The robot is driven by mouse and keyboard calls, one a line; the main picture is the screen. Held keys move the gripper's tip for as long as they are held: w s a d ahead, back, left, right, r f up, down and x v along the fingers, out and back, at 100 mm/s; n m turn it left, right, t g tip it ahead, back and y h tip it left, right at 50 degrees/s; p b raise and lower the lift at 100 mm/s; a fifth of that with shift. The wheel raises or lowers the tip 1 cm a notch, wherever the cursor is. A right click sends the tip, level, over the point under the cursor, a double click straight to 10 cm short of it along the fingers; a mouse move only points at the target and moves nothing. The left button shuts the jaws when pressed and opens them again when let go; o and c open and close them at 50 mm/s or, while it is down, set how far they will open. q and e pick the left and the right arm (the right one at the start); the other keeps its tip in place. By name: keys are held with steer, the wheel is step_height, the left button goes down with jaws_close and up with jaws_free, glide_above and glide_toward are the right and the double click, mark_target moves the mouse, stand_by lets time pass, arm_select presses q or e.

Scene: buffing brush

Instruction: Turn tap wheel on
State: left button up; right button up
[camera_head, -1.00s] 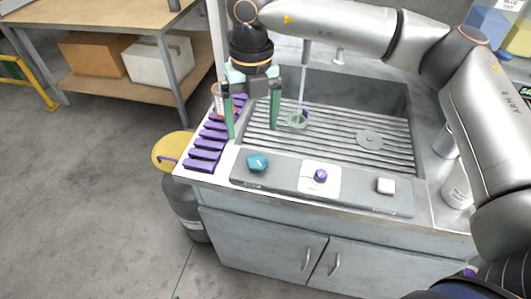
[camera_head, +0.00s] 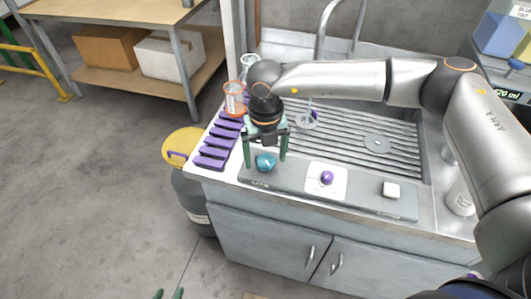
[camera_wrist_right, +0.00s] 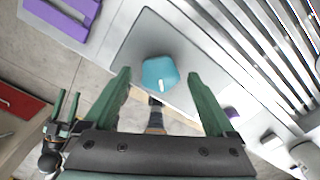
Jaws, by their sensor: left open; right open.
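The tap wheel, a teal faceted knob (camera_head: 265,162) with a pale mark, sits at the left end of the grey panel along the sink's front edge. It also shows in the right wrist view (camera_wrist_right: 160,72). My right gripper (camera_head: 265,163) points down over it, open, with one green finger on each side of the knob. In the right wrist view the fingertips (camera_wrist_right: 157,77) lie on either side of it with gaps; contact is not visible.
A purple knob (camera_head: 327,178) on a white plate and a white square button (camera_head: 391,189) share the panel. A yellow-lidded bin (camera_head: 180,146) stands on the floor.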

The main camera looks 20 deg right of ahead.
steer(key=c, duration=1.4)
